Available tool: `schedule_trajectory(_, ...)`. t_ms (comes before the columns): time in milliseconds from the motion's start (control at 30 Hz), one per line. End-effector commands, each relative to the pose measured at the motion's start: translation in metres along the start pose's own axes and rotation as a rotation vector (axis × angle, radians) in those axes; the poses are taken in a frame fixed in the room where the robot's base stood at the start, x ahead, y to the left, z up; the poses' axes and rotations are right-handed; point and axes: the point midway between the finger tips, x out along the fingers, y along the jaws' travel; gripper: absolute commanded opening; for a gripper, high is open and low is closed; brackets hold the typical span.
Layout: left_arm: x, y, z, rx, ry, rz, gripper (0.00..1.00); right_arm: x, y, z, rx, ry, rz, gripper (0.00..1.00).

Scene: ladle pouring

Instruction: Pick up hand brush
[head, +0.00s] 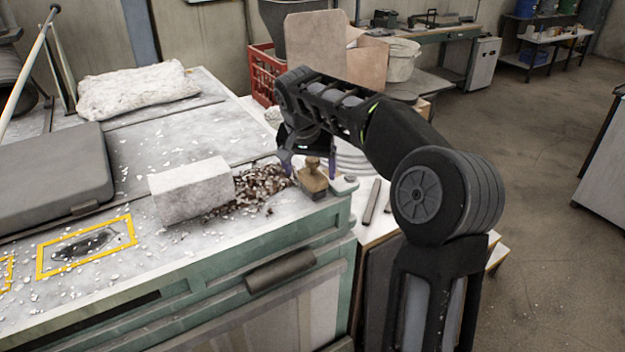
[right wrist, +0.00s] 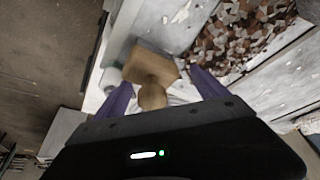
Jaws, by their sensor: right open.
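The hand brush (head: 312,177) has a light wooden body with a rounded knob handle. It stands upright near the right end of the workbench top (head: 215,135). In the right wrist view the brush (right wrist: 151,72) lies between the two purple fingers. My right gripper (head: 308,168) is open, with its fingers on either side of the brush. Whether a finger touches the brush I cannot tell. The right gripper also shows in the right wrist view (right wrist: 160,92). My left gripper is not in view.
A pile of brown and white chips (head: 262,187) lies left of the brush, against a pale block (head: 190,190). A grey case (head: 48,178) and a rough white slab (head: 138,90) lie farther left. A red crate (head: 263,75) stands behind the bench.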

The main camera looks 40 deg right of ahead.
Motion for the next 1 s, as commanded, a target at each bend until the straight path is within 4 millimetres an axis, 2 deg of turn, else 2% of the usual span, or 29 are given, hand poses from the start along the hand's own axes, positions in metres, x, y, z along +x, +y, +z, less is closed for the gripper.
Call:
schedule_trajectory(267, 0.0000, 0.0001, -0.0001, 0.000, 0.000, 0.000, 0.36, -0.0004, 0.0000, -0.0002, 0.000, 0.000, 0.000, 0.83)
schedule_trajectory(1000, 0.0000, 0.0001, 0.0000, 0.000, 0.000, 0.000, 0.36, -0.0002, -0.0001, 0.0001, 0.000, 0.000, 0.000, 0.23)
